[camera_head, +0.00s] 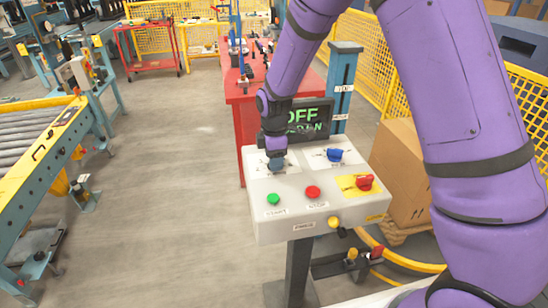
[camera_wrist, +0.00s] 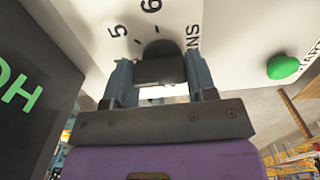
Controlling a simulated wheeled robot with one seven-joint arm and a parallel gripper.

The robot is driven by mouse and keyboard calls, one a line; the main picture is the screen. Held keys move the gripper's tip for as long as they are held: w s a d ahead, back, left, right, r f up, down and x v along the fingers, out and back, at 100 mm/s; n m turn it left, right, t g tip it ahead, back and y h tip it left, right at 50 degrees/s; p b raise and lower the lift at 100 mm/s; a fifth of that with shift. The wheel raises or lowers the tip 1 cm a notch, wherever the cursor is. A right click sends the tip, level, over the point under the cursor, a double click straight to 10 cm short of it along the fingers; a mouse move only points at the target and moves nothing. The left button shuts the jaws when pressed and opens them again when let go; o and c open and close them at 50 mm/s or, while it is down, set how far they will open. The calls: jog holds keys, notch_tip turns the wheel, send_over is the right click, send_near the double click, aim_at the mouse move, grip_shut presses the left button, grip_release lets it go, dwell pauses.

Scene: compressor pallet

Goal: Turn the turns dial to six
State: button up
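The control box (camera_head: 260,220) has a sloped white top, and my gripper (camera_head: 276,160) is lowered onto its upper left part, over the turns dial. In the wrist view the turns dial (camera_wrist: 160,68) is a dark knob between the two blue-grey fingers of my gripper (camera_wrist: 161,78). The fingers sit against its two sides and appear closed on it. The printed 5 and 6 and part of the dial's label show beyond the knob. The pointer cannot be made out, and the other numbers are hidden. In the head view my gripper covers most of the dial.
The box also carries a blue knob (camera_head: 335,155), a green start button (camera_head: 273,199), a red stop button (camera_head: 313,192) and a red switch on yellow (camera_head: 364,183). A dark screen (camera_head: 308,118) with green letters, partly reading OFF, stands close behind. A cardboard box (camera_head: 400,170) is at right.

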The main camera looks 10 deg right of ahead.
jog(key=shift+c, duration=1.3)
jog(key=m, duration=0.8)
jog(key=shift+m, duration=0.3)
jog(key=m, duration=0.4)
jog(key=shift+d, duration=0.1)
jog(key=shift+s+m, duration=0.1)
jog(key=shift+m, duration=2.6)
